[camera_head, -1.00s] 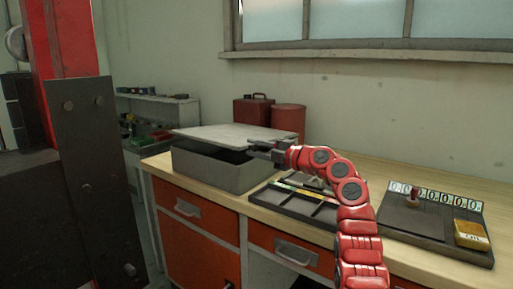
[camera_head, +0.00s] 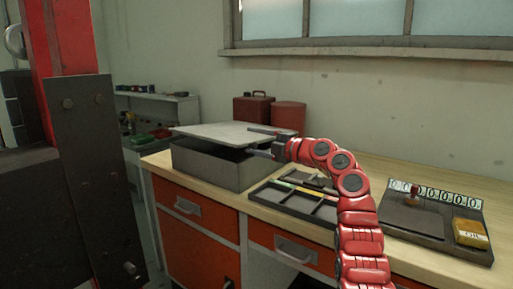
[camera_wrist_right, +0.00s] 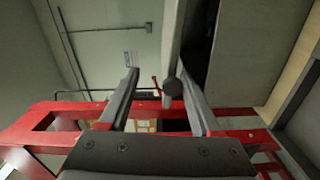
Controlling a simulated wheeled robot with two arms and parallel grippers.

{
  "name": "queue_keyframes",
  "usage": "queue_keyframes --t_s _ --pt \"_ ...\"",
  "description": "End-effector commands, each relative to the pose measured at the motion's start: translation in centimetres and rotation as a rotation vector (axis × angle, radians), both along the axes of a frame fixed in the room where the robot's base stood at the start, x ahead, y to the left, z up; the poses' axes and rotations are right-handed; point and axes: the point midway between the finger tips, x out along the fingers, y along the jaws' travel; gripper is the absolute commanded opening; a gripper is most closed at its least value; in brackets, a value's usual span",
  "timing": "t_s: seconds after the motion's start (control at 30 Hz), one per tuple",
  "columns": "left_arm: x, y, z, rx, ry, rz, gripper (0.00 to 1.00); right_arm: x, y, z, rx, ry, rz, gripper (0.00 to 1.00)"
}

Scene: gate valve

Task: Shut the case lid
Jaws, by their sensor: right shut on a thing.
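The grey case (camera_head: 222,168) stands on the wooden worktop. Its flat pale lid (camera_head: 222,132) rests tilted over it, with a dark gap under the lid at the front right. My right gripper (camera_head: 264,142) is at the lid's right edge, one finger above and one below, and is shut on the lid. In the right wrist view, the lid's edge (camera_wrist_right: 173,50) runs between the two fingers (camera_wrist_right: 163,98), with a dark round knob (camera_wrist_right: 173,87) on it. My left gripper is out of view.
A dark divided tray (camera_head: 297,202) lies right of the case. A board with number tiles (camera_head: 420,225) and a yellow block (camera_head: 470,233) is further right. A dark upright plate (camera_head: 95,180) is at left.

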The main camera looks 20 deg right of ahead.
Motion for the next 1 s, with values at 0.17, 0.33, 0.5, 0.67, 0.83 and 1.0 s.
queue_keyframes --t_s 0.17,0.33,0.5,0.67,0.83,1.0 --pt "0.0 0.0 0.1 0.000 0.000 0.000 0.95 -0.5 0.2 2.2 -0.003 -0.007 0.002 0.59" --pt "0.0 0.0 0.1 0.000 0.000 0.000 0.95 -1.8 0.7 2.2 -0.002 -0.006 0.003 0.59" --pt "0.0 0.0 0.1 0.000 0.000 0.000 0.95 -3.6 1.4 2.3 -0.001 -0.005 0.000 0.59" --pt "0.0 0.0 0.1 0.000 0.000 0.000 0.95 -5.8 2.3 2.6 -0.004 -0.006 0.001 0.59" --pt "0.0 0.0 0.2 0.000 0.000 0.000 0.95 -8.5 3.3 2.8 -0.002 -0.005 0.001 0.59" --pt "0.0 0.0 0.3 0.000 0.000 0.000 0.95 -11.3 4.4 3.1 -0.002 -0.004 0.000 0.59"
